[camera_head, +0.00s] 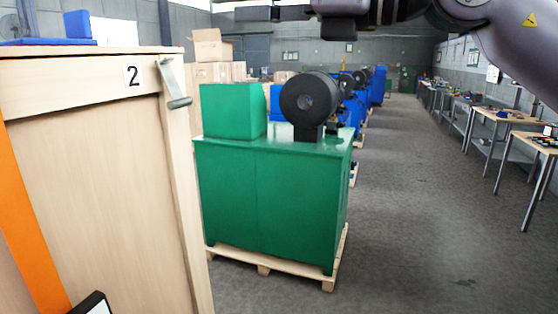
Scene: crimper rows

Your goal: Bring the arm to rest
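My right arm comes in from the upper right and crosses the top of the head view. Its grey links and dark joints run leftward along the top edge. Dark parts at its left end (272,13) may be the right gripper, but they are small and partly cut off by the frame edge. I cannot tell whether its fingers are open or shut, and I see nothing held there. My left gripper is not in view.
A wooden crate marked 2 (90,150) stands close at left, a blue object (77,24) on top. A green machine (270,190) stands on a wooden pallet (327,284), with more machines behind. Workbenches (545,141) line the right wall. The aisle floor (420,200) is clear.

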